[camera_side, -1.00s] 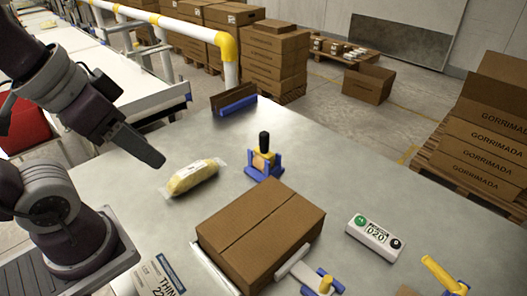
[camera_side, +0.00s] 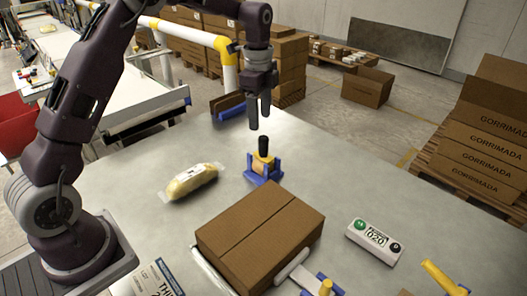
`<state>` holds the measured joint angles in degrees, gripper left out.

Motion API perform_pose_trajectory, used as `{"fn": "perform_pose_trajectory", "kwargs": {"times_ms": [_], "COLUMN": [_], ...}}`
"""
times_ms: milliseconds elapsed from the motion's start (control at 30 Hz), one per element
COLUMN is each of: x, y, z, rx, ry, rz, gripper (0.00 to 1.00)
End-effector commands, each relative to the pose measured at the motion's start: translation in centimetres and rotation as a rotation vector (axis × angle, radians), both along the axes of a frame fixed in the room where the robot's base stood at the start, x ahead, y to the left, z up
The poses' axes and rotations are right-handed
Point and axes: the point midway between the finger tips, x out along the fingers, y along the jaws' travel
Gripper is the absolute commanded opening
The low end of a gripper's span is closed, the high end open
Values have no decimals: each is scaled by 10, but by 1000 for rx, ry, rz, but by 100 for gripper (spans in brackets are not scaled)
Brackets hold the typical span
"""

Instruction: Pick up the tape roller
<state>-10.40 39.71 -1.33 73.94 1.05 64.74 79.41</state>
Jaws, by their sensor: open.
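The tape roller (camera_side: 263,147) stands upright in a blue holder (camera_side: 265,178) on the grey table. It has a black handle on top and a yellow body with a tan roll. My gripper (camera_side: 259,121) points down with its fingers apart and empty. In the picture its fingertips are just above the black handle; the exact height gap is hard to judge from this one view.
A closed cardboard box (camera_side: 260,235) lies in front of the holder. A bagged yellow item (camera_side: 191,181) lies to its left. A white button box (camera_side: 374,240) is at right. A blue rack (camera_side: 228,112) stands at the table's back edge.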

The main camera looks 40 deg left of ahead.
Motion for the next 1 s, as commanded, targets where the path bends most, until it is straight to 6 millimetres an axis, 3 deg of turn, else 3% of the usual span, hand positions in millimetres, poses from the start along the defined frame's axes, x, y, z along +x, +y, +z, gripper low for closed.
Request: {"fn": "perform_pose_trajectory", "kwargs": {"times_ms": [100, 500, 767, 800, 1000], "x": [11, 17, 18, 18, 18], "y": [7, 7, 7, 7, 7], "z": [-25, -90, -96, -97, -96], "rx": [-5, -7, -5, -5, -5], "ry": [27, 32, 28, 28, 28], "rz": [-69, -80, -80, -80, -79], "gripper": [52, 52, 52, 50, 11]}}
